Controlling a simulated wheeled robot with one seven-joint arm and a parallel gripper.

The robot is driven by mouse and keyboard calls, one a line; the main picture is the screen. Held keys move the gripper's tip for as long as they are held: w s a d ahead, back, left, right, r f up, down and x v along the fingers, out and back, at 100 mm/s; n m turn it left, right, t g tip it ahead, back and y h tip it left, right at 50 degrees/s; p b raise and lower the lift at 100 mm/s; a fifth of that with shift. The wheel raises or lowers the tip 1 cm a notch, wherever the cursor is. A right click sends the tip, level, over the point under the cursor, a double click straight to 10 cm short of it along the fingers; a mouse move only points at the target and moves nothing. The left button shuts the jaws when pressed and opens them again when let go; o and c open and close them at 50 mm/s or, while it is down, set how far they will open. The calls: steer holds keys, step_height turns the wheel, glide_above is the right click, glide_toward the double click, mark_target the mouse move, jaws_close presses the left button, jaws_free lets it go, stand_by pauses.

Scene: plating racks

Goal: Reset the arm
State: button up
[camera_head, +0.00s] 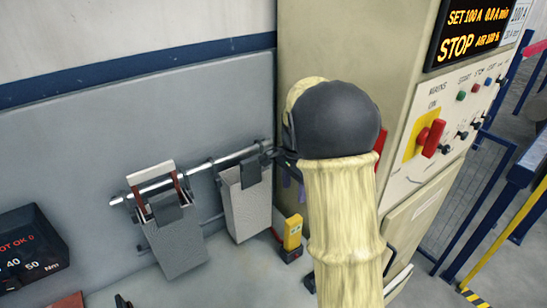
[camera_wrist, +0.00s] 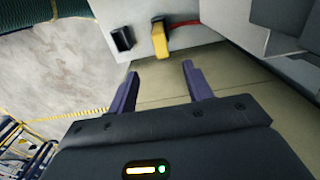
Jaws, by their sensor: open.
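My gripper (camera_wrist: 160,69) shows in the wrist view with its two purple fingers apart and nothing between them. In the head view my arm, in a cream sleeve with a dark joint cover, stands at the centre in front of the cabinet. It hides most of the gripper there; only small dark and purple parts show at its left edge.
Two grey racks (camera_head: 178,243) (camera_head: 248,205) hang from a metal rail (camera_head: 160,186) on the left. A yellow device (camera_head: 292,232) stands near my arm. A torque display (camera_head: 30,250) is at far left. The control cabinet (camera_head: 440,130) with red switch (camera_head: 432,138) is right.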

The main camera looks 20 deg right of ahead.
steer(key=s+a+f+n+t, duration=0.1)
steer(key=s+a+f+n, duration=0.1)
steer(key=s+n, duration=0.5)
steer(key=s+a+f+n+t, duration=0.1)
steer(key=s+a+n, duration=0.3)
steer(key=s+n, duration=0.3)
steer(key=s, duration=0.4)
steer(key=shift+a+f+t, duration=0.3)
steer(key=shift+f, duration=0.1)
steer(key=shift+s, duration=0.1)
steer(key=c, duration=0.3)
